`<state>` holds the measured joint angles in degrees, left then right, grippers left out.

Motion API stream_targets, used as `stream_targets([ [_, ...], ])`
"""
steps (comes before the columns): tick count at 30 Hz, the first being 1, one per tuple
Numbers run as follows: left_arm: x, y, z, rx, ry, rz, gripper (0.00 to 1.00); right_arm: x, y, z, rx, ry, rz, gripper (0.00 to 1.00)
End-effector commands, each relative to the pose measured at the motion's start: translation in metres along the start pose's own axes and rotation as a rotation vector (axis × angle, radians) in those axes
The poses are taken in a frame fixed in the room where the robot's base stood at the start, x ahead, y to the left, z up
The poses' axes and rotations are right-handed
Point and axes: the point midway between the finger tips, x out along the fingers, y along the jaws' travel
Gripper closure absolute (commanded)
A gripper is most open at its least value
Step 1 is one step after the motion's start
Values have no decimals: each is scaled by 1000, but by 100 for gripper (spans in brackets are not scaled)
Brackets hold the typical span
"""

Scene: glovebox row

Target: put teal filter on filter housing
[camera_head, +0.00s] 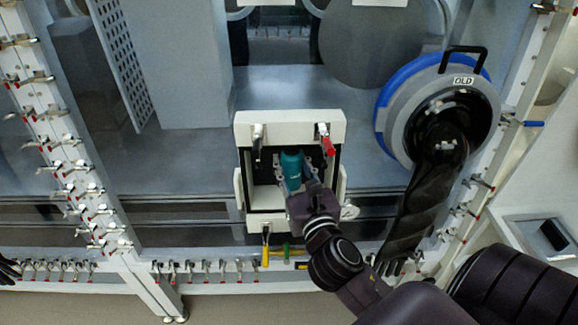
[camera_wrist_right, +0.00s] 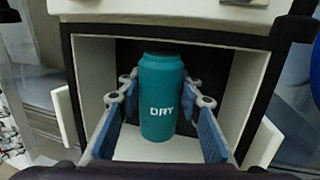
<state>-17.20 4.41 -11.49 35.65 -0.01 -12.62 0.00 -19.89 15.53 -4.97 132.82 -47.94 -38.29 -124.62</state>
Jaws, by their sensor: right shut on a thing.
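The teal filter (camera_head: 292,168) is a teal cylinder standing upright in the open compartment of a white box (camera_head: 290,122). In the right wrist view the filter (camera_wrist_right: 162,85) shows the word DRY, with pale floor below it and a dark back wall behind. My right gripper (camera_head: 293,180) reaches into the compartment from the front and is shut on the filter, with one blue-padded finger on each side in the wrist view (camera_wrist_right: 165,105). I cannot tell whether the filter's base touches the floor. No part is marked as the filter housing. My left gripper is not in view.
A round port with a blue ring (camera_head: 385,105), an OLD label (camera_head: 463,81) and a hanging black glove (camera_head: 408,215) stands right of the box. Framed posts with many clamps (camera_head: 70,165) line the left side.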

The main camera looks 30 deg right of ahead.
Motion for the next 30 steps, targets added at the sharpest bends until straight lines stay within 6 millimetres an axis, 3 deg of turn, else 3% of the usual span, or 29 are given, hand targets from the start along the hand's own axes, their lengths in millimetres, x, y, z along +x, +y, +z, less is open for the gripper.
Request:
stream_targets([
  [5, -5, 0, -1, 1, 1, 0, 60, 17, 0, 0, 0, -1, 0, 95],
  [13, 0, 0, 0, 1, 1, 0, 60, 17, 0, -34, 3, 3, -1, 95],
  [30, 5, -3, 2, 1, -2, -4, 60, 17, 0, -45, 1, 1, 1, 95],
])
